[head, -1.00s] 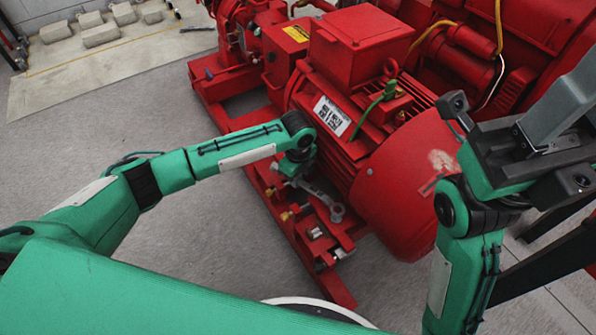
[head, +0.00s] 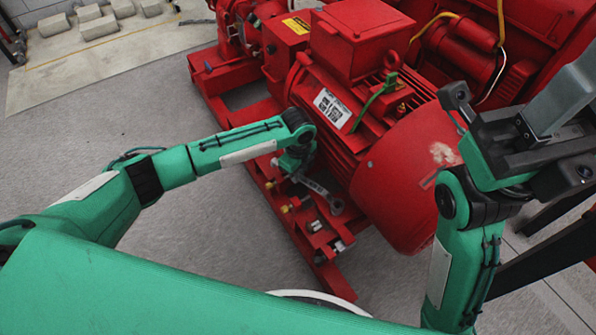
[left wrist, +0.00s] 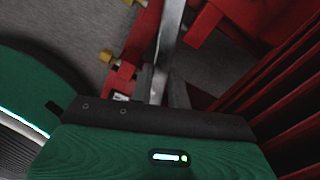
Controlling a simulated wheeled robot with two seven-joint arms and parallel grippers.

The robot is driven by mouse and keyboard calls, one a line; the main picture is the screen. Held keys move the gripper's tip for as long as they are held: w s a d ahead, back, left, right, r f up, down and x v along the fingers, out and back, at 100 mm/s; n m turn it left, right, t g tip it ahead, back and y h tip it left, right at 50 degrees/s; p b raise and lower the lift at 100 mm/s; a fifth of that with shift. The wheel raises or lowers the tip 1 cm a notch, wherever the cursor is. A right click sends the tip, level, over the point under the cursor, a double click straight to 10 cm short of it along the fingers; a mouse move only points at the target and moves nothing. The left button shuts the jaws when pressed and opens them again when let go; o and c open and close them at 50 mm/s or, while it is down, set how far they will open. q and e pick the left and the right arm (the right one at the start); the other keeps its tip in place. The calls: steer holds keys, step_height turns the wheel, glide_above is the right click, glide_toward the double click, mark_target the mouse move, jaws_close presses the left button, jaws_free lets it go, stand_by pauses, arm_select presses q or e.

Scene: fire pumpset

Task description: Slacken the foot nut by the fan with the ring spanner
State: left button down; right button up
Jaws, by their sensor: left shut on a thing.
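My left gripper (head: 294,175) is low beside the red motor, shut on the grey ring spanner (head: 317,190). The spanner slants down to the right, with its ring end (head: 337,206) near the motor foot by the rounded fan cover (head: 405,200). I cannot tell whether the ring is around a nut. Silver fasteners show at the base rail, one (head: 315,226) below the ring and another (head: 338,246) farther down. In the left wrist view the spanner shaft (left wrist: 168,42) runs up from between the fingers; its ring end is out of view. My right gripper (head: 545,130) is raised at the right, its jaws unclear.
The red base frame (head: 325,265) runs beneath the motor, with yellow-capped fittings (head: 284,209) along its near side. A green part (head: 375,100) and cables sit above the motor. Grey floor to the left is open. Pale blocks (head: 98,27) lie at the back left.

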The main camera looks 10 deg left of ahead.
arm_select(q)
steer(key=shift+f, duration=1.15)
